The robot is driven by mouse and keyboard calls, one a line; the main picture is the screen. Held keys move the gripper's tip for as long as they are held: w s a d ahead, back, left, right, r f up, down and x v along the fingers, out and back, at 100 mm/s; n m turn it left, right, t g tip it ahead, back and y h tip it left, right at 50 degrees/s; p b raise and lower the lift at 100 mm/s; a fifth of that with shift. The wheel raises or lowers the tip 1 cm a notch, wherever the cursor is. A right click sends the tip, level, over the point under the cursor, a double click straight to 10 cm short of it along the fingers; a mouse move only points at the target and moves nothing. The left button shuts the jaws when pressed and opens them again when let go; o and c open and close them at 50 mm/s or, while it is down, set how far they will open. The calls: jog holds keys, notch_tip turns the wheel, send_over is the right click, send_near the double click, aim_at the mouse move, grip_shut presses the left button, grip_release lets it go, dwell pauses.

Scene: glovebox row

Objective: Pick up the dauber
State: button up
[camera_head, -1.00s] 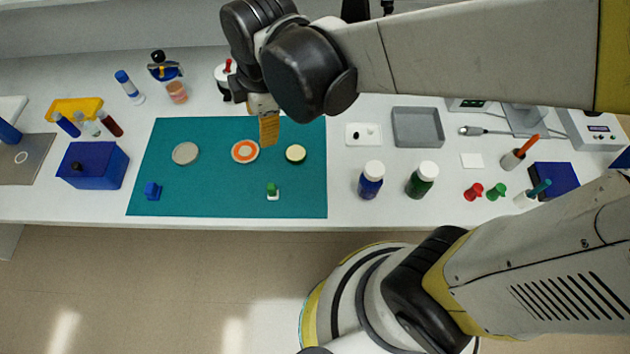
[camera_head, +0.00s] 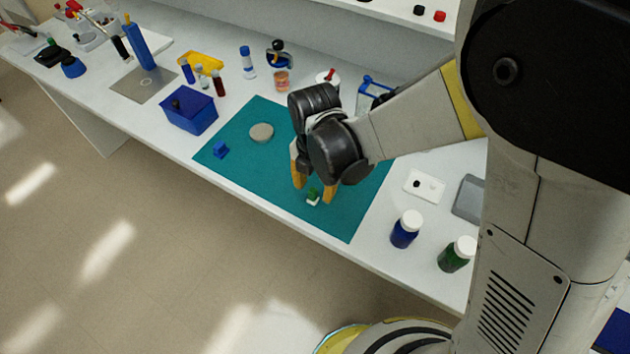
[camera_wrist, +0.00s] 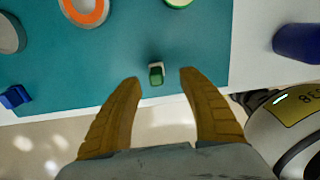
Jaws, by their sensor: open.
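A small green-topped piece with a white base, which looks like the dauber (camera_head: 313,196), stands on the teal mat (camera_head: 240,171) near its front edge. It also shows in the wrist view (camera_wrist: 156,75), close to the line between my fingertips. My gripper (camera_head: 314,193) is open, with its two yellow fingers pointing down on either side of the dauber in the head view. In the wrist view my gripper (camera_wrist: 160,77) has clear space between each fingertip and the dauber. I see no contact, and cannot tell the fingertips' height above the mat.
A blue block (camera_head: 220,149) and a grey disc (camera_head: 261,133) lie on the mat to the left. An orange-ringed disc (camera_wrist: 84,10) lies beyond the dauber. Blue (camera_head: 405,229) and green (camera_head: 456,254) bottles stand right of the mat. The table's front edge is near.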

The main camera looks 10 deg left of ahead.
aim_at(313, 190)
jog(key=f, duration=0.1)
jog(key=f+b, duration=0.1)
jog(key=f, duration=0.1)
jog(key=f+b, duration=0.1)
jog(key=shift+w+a+f, duration=0.2)
jog(key=shift+a+f, duration=0.05)
jog(key=shift+f, duration=0.15)
jog(key=shift+r, duration=0.1)
jog(key=c, duration=0.9)
jog(key=shift+c, duration=0.2)
notch_tip(313, 190, up, 4)
jog(key=shift+p, duration=1.05)
jog(key=s+d+r+p, duration=0.1)
jog(key=s+d+r, duration=0.1)
jog(key=d, duration=0.1)
jog(key=s+d+r+p, duration=0.1)
jog(key=s+d+r, duration=0.1)
jog(key=d, duration=0.1)
jog(key=s+d+r+p, duration=0.1)
jog(key=s+d+r, duration=0.1)
jog(key=d+r, duration=0.1)
jog(key=shift+s+d, duration=0.35)
jog(key=shift+s, duration=0.05)
grip_shut()
